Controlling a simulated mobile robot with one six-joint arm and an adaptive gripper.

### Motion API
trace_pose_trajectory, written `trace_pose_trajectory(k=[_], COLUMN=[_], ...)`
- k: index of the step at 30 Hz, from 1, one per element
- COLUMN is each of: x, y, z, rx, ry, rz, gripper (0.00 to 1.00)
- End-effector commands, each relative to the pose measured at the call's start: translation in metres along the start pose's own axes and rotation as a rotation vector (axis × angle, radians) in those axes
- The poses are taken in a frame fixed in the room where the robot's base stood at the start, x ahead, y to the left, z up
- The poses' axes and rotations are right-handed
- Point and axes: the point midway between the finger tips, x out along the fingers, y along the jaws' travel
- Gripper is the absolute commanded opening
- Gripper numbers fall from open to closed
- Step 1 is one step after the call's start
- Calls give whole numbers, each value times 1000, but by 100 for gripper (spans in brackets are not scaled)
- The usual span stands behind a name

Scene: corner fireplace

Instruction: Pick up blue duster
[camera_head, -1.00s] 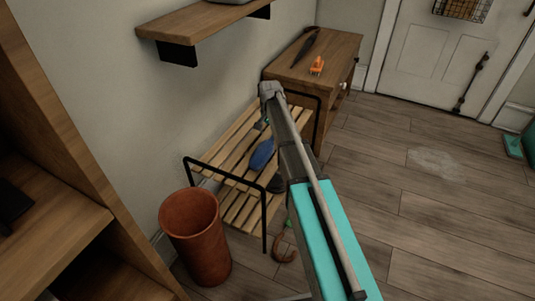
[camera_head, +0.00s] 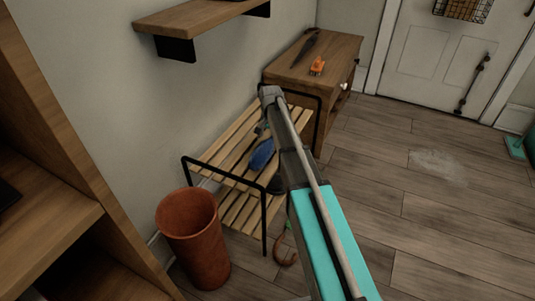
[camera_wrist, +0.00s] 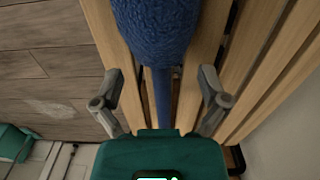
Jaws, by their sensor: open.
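The blue duster (camera_head: 262,155) lies on the top slats of the wooden shoe rack (camera_head: 222,157). In the wrist view, its fluffy blue head (camera_wrist: 155,30) is at the top and its thin blue handle (camera_wrist: 162,100) runs down the middle. My gripper (camera_wrist: 160,88) is open, with one finger on each side of the handle and visible space between each finger and the handle. In the head view, my arm hides part of the rack and most of the gripper.
A brown bin (camera_head: 195,240) stands at the rack's near end. A wooden cabinet (camera_head: 318,62) with an orange item (camera_head: 317,66) stands behind it. A wall shelf (camera_head: 190,22) hangs above. An umbrella-like hook (camera_head: 286,255) is by the rack. Floor to the right is mostly clear.

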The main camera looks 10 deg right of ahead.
Motion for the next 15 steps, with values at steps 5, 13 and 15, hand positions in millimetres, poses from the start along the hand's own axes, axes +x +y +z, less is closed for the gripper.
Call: trace_pose_trajectory(k=[5, 13, 15], x=[17, 24, 24], y=[0, 0, 0], z=[0, 0, 0], rx=[0, 0, 0], ry=[0, 0, 0], rz=[0, 0, 0], gripper=[94, 94, 94])
